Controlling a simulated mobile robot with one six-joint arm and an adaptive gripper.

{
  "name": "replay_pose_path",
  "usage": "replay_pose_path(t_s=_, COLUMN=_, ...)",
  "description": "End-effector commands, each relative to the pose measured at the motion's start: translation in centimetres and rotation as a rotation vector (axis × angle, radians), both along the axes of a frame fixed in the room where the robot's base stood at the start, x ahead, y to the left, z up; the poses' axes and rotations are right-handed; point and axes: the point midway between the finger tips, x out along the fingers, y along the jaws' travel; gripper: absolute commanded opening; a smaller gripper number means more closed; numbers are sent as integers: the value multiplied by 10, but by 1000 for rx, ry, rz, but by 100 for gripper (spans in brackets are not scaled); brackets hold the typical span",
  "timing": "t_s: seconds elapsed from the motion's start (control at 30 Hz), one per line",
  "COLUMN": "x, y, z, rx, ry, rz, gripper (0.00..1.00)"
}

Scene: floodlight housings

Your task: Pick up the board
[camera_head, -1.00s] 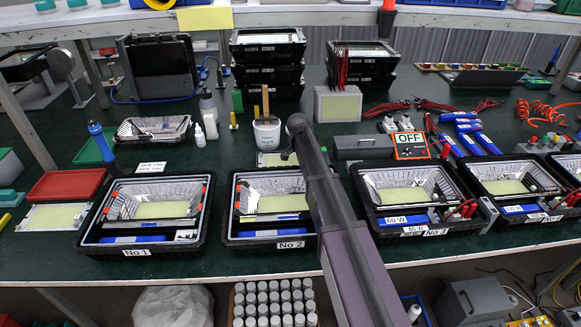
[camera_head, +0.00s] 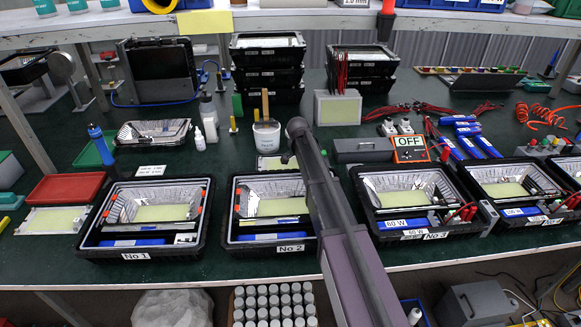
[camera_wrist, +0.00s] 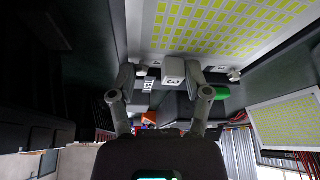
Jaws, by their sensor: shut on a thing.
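A board with rows of yellow rectangles (camera_wrist: 225,22) fills the upper part of the wrist view. A pale block marked 3 (camera_wrist: 174,72) stands at its edge, between my fingertips. My gripper (camera_wrist: 165,78) is shut on the board, apparently at this block; the exact contact is hard to see. In the head view, a pale yellow board (camera_head: 276,162) lies on the green bench behind housing No 2, partly hidden by my arm, and my gripper is hidden there.
Black housings No 1 (camera_head: 100,252), No 2 (camera_head: 228,246) and No 3 (camera_head: 480,226) line the bench front. A grey box with a yellow panel (camera_head: 338,108) stands behind, also in the wrist view (camera_wrist: 287,122). A white mug (camera_head: 266,136) stands left of my arm.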

Motion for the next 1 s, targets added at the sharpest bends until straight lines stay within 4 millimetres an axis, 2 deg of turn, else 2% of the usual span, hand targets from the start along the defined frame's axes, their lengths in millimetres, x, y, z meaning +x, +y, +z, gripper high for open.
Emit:
replay_pose_path(t_s=0.33, x=0, y=1, z=1, rx=1, ry=0, rz=1, gripper=5)
replay_pose_path(t_s=0.53, x=0, y=1, z=8, rx=1, ry=0, rz=1, gripper=5)
replay_pose_path(t_s=1.0, x=0, y=0, z=50, rx=1, ry=1, rz=1, gripper=5)
